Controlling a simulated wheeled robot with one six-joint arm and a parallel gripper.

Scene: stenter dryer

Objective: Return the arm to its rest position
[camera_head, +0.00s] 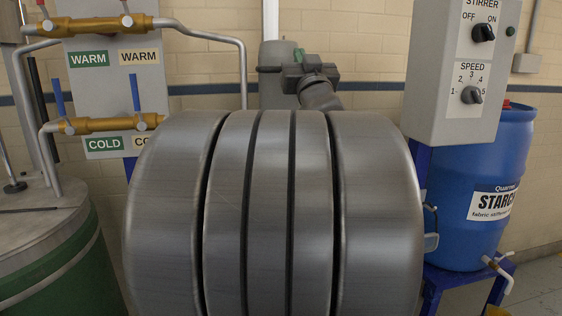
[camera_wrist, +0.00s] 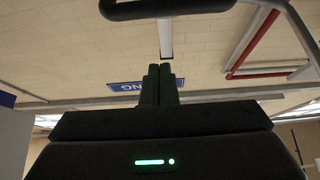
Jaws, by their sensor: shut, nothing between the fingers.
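My gripper (camera_wrist: 159,68) shows in the wrist view, its two dark fingers side by side and closed with nothing between them. The dark gripper body with a lit green bar fills the bottom of that view. In the head view I cannot make out the gripper. A grey jointed shape behind the metal drum there may be part of my arm, but I cannot tell for sure.
A large ribbed metal drum (camera_head: 270,220) fills the middle of the head view. Valves marked warm and cold (camera_head: 100,75) stand left above a green vat (camera_head: 75,275). A stirrer control box (camera_head: 463,75) and blue starch barrel (camera_head: 487,180) stand right.

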